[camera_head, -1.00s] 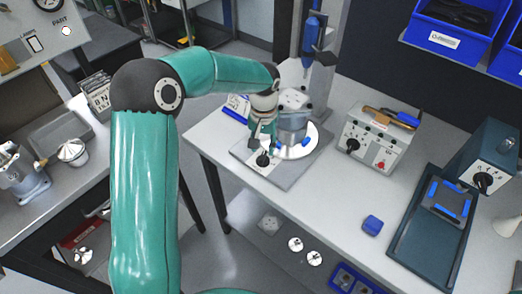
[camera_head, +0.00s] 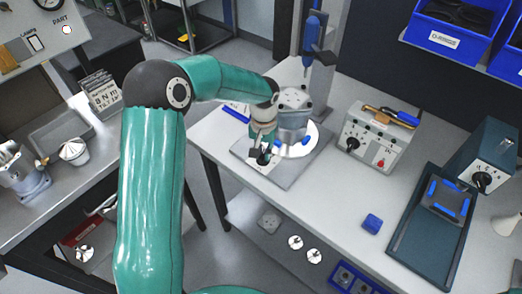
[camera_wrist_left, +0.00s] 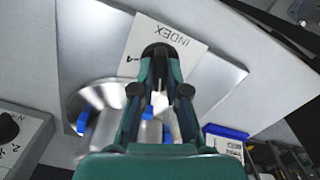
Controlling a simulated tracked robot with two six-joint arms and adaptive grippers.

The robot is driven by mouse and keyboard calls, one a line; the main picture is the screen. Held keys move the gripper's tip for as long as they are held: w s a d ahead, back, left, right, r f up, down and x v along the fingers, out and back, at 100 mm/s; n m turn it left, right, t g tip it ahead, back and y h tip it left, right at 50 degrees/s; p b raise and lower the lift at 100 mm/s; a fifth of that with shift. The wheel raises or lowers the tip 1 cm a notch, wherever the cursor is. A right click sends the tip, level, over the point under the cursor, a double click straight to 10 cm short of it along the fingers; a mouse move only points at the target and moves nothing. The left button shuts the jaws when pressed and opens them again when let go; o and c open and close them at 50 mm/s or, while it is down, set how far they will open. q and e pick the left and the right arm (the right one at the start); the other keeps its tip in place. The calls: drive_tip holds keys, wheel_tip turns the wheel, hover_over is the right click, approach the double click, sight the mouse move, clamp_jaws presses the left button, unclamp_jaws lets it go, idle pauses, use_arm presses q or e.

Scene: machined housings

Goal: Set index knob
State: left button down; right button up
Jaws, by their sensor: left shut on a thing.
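The index plate (camera_wrist_left: 176,32) is a light plate lettered "INDEX" on the grey base (camera_head: 290,178). Its dark index knob (camera_head: 264,159) sits at the front of the base in the head view. My left gripper (camera_head: 262,153) comes down over the knob from above. In the wrist view, the fingertips of my left gripper (camera_wrist_left: 159,54) meet at the knob below the lettering and are shut on it. The fingers hide most of the knob, so its pointer is hard to read. My right gripper is not in view.
A metal housing (camera_head: 295,117) stands on a round plate (camera_head: 303,140) with blue clamps, close behind the gripper. A control box (camera_head: 377,137) with a black knob is to the right. A dark tray (camera_head: 420,254) lies farther right. The table between is mostly clear.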

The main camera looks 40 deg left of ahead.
use_arm(q)
drive_tip(key=shift+a, duration=0.15)
drive_tip(key=shift+f+n+b, duration=0.1)
drive_tip(key=shift+n+b, duration=0.3)
drive_tip(key=shift+b, duration=0.15)
drive_tip(key=n+b, duration=0.2)
drive_tip(key=shift+n, duration=0.4)
drive_tip(key=n+b, duration=0.2)
drive_tip(key=n, duration=0.1)
drive_tip(key=shift+n+b, duration=0.7)
drive_tip(key=shift+n, duration=0.4)
drive_tip(key=c, duration=1.2)
unclamp_jaws()
